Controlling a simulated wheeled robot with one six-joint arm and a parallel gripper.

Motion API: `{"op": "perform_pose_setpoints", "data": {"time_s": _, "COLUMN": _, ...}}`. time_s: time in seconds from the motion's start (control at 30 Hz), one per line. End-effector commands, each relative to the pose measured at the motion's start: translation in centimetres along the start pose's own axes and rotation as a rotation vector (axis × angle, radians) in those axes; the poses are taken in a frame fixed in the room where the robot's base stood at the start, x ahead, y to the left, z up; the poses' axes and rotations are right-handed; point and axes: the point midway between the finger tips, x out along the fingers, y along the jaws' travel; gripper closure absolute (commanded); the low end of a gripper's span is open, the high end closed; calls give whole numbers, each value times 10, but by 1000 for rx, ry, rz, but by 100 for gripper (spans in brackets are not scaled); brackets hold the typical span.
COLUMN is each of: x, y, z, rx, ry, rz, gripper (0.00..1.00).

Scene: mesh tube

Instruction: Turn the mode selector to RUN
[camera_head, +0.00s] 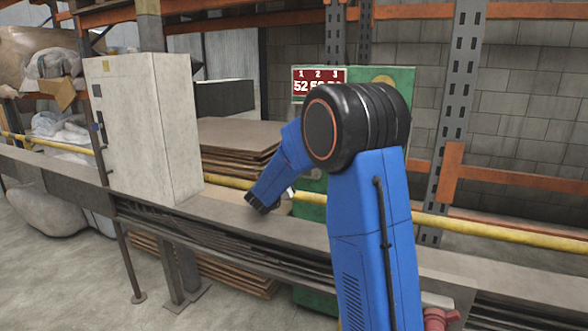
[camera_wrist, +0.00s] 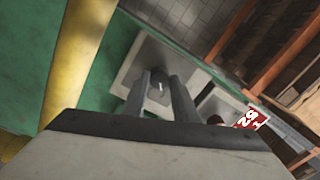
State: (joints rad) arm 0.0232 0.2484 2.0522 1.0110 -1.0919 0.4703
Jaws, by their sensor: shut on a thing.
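In the wrist view my gripper (camera_wrist: 160,84) has its two grey fingers closed around a small rounded grey knob, the mode selector (camera_wrist: 158,85). The selector sits on a light grey square plate (camera_wrist: 131,72) on a green panel (camera_wrist: 105,75). No RUN marking or pointer can be read, so I cannot tell its setting. In the head view the green panel (camera_head: 398,78) stands behind my blue arm, which hides the selector, and I cannot make out my fingers there.
A second pale plate (camera_wrist: 222,103) with a dark round part lies beside the selector. A red number sign (camera_head: 319,82) is at the panel's top left. A yellow rail (camera_head: 480,229) crosses the panel's front. A pale cabinet (camera_head: 150,130) stands to the left.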

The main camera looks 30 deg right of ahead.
Motion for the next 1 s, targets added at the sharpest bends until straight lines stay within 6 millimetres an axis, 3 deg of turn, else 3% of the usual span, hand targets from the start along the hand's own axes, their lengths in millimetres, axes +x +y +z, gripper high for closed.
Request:
{"op": "perform_pose_setpoints", "data": {"time_s": 0.5, "x": 0, "y": 1, "z": 1, "rx": 447, "ry": 24, "rz": -3, "gripper": 96}}
{"op": "perform_pose_setpoints", "data": {"time_s": 1.0, "x": -1, "y": 1, "z": 1, "rx": 642, "ry": 35, "rz": -5, "gripper": 96}}
